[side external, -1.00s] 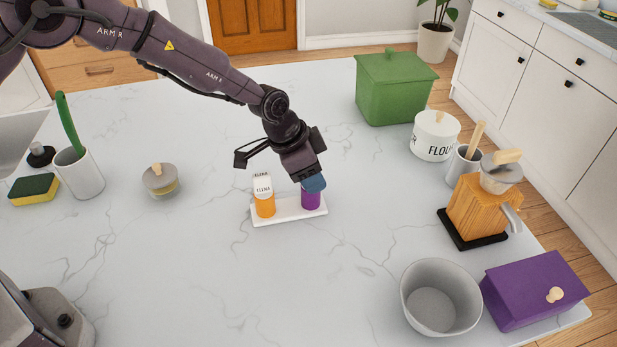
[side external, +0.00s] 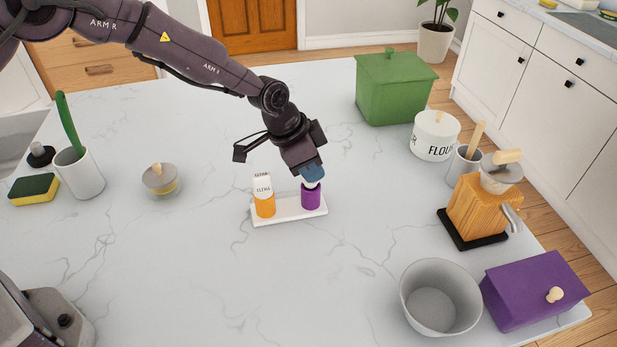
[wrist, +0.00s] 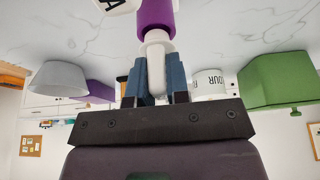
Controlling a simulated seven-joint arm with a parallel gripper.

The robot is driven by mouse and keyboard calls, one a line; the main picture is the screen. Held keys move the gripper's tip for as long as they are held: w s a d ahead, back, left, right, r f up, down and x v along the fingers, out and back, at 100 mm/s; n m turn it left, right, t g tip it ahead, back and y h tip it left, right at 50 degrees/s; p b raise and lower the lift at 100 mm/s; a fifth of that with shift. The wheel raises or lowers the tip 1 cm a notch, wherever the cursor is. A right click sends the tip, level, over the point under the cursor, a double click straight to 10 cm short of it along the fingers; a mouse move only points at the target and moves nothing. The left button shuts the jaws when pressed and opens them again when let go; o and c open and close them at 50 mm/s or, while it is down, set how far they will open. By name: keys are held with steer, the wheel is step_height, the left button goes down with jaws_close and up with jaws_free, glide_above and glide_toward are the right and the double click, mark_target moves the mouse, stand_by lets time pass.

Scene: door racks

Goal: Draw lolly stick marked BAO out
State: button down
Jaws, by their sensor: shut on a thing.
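A purple mould (side external: 311,197) stands upright at the right end of a small white tray (side external: 290,214). A white lolly stick (side external: 312,184) shows between it and my gripper (side external: 311,173). In the wrist view, my gripper's blue fingers (wrist: 155,82) are shut on the white stick (wrist: 157,62), with the purple mould (wrist: 155,16) just beyond. I cannot read any marking on this stick, nor tell how much of it is still inside the mould. An orange mould (side external: 265,207) stands at the tray's left end; its white stick (side external: 263,187) is marked ELENA.
Open counter surrounds the tray. A green canister (side external: 393,92), a FLOUR jar (side external: 434,139), a wooden grinder (side external: 482,208), a grey bowl (side external: 441,300) and a purple box (side external: 534,293) stand to the right.

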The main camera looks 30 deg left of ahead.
steer(key=shift+r, duration=1.7)
